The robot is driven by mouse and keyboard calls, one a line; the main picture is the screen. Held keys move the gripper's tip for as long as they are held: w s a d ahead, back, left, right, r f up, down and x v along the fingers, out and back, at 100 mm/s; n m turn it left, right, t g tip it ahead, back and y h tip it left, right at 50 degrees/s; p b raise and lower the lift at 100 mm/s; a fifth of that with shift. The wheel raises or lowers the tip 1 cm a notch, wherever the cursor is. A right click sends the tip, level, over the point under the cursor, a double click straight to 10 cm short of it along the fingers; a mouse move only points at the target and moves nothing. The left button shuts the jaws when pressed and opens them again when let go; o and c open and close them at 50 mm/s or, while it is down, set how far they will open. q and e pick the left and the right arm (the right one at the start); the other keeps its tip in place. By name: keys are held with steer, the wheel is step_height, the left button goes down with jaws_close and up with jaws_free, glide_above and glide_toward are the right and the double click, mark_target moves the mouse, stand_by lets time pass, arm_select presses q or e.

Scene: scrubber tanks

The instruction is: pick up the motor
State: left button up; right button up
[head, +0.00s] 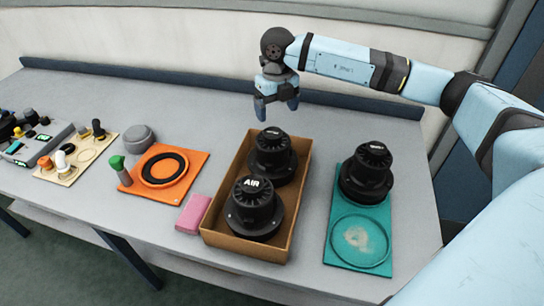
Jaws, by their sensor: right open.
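A black motor marked "AIR" (254,206) stands upright in the front part of a brown open box (222,192). A second black motor (272,156) stands behind it in the same box. A third black motor (367,172) stands on the back part of a teal mat (375,208), right of the box. My right gripper (276,108) is open and empty, pointing down above the table just behind the box's back edge. It touches no motor. My left gripper is not in view.
An orange mat (194,163) with a ring, a green-topped tool (119,168), a grey round part (138,137) and a pink block (193,213) lie left of the box. A control panel (40,140) is at far left. A dark ledge (150,83) borders the back.

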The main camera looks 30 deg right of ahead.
mark_target(272, 132)
step_height(272, 132, down, 2)
steer(key=shift+f, duration=0.1)
steer(key=shift+w+a+f, duration=0.1)
steer(key=shift+f, duration=0.15)
steer(key=f, duration=0.1)
steer(key=f+p, duration=0.1)
steer(key=f, duration=0.2)
steer(key=shift+w+a+f, duration=0.1)
steer(key=shift+w+a, duration=0.1)
steer(key=shift+a, duration=0.15)
steer(key=shift+f, duration=0.45)
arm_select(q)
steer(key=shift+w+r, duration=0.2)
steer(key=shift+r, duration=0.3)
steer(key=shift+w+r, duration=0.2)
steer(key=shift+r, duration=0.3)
arm_select(e)
steer(key=c, duration=1.1)
jaws_close()
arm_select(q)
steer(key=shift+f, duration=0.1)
arm_select(e)
steer(key=shift+w+r, duration=0.1)
